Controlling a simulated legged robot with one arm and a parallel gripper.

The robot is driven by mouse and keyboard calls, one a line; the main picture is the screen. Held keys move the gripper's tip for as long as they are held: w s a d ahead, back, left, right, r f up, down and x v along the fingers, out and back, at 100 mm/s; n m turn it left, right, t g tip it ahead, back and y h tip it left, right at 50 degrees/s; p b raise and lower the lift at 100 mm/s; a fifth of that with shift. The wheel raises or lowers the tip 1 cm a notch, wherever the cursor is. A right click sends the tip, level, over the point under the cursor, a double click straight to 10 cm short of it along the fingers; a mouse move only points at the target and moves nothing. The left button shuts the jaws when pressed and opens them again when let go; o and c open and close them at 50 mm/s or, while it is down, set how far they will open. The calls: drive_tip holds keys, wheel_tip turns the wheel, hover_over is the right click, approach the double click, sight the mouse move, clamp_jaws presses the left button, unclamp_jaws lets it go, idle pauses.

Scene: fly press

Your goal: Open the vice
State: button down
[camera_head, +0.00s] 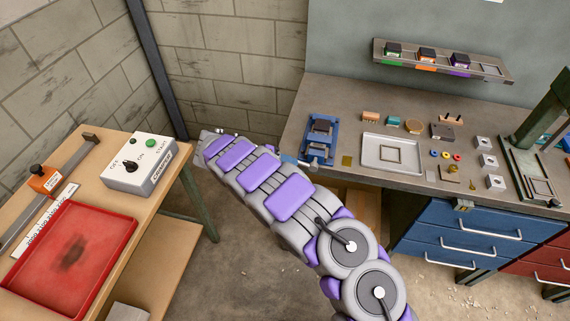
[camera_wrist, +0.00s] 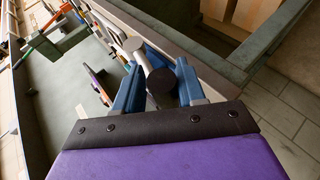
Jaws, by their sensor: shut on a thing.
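The blue vice (camera_head: 320,135) stands at the left end of the grey workbench, near its front edge. Its metal handle (camera_head: 314,163) is at the front, by the bench edge. In the wrist view my gripper (camera_wrist: 158,92) has its blue fingers on both sides of the handle (camera_wrist: 160,82), a short bar with round ends, and is shut on it. One round end faces the camera and the other lies farther off. In the head view my arm hides most of my gripper; only a bit of blue shows beside the handle. The vice jaw gap is too small to judge.
A grey tray (camera_head: 367,154) and several small parts lie right of the vice. A press (camera_head: 535,150) stands at the right. A wooden table (camera_head: 120,210) at the left bears a red tray (camera_head: 100,235) and a white control box (camera_head: 135,178). A block wall is behind.

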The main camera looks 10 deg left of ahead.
drive_tip(key=c, duration=0.9)
unclamp_jaws()
drive_tip(key=shift+f, duration=0.25)
drive_tip(key=shift+c, duration=0.2)
drive_tip(key=shift+r, duration=0.1)
drive_tip(key=shift+d, duration=0.1)
drive_tip(key=shift+r, duration=0.15)
drive_tip(key=shift+p+v, duration=1.5)
drive_tip(key=shift+v, duration=7.05)
drive_tip(key=shift+w, duration=0.1)
